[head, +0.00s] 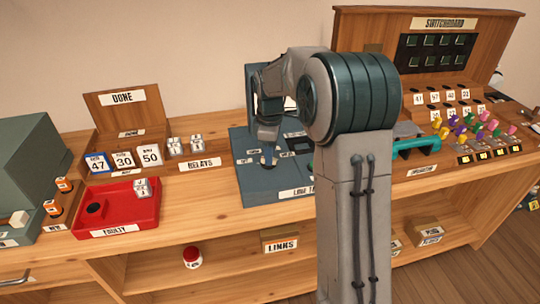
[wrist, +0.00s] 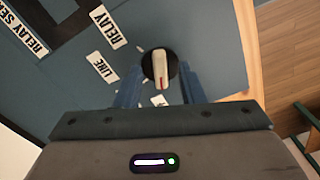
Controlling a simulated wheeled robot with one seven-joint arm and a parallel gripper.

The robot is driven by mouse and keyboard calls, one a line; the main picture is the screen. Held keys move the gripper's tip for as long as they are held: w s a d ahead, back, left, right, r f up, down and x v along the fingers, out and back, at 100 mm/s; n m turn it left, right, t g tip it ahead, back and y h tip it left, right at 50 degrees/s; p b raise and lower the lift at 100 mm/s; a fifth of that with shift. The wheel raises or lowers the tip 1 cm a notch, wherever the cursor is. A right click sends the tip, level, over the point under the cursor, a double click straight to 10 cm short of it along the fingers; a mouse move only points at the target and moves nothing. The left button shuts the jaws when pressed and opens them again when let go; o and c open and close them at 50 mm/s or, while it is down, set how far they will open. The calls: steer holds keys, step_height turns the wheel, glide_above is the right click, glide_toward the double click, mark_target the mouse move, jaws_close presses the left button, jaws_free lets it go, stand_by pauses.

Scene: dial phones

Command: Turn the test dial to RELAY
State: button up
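The test dial (wrist: 160,65) is a round black knob with a pale raised grip, on a blue-grey panel (wrist: 205,30). The grip stands nearly upright in the wrist view, with a small red mark near its lower end. The RELAY label (wrist: 108,27) is up and left of the dial, and the LINE label (wrist: 102,67) is to its left. My gripper (wrist: 160,82) is open, with one finger on each side of the dial's lower part. I cannot tell whether the fingers touch it. In the head view my gripper (head: 268,153) is low over the panel (head: 235,180).
A red FAULTY tray (head: 140,222) and a DONE stand (head: 115,110) are to the left. RELAYS parts (head: 186,147) sit left of the panel. A switchboard (head: 400,25) with coloured plugs is at right. Bare wooden bench (head: 205,195) lies between tray and panel.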

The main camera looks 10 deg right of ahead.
steer(key=shift+f, duration=0.55)
jaws_close()
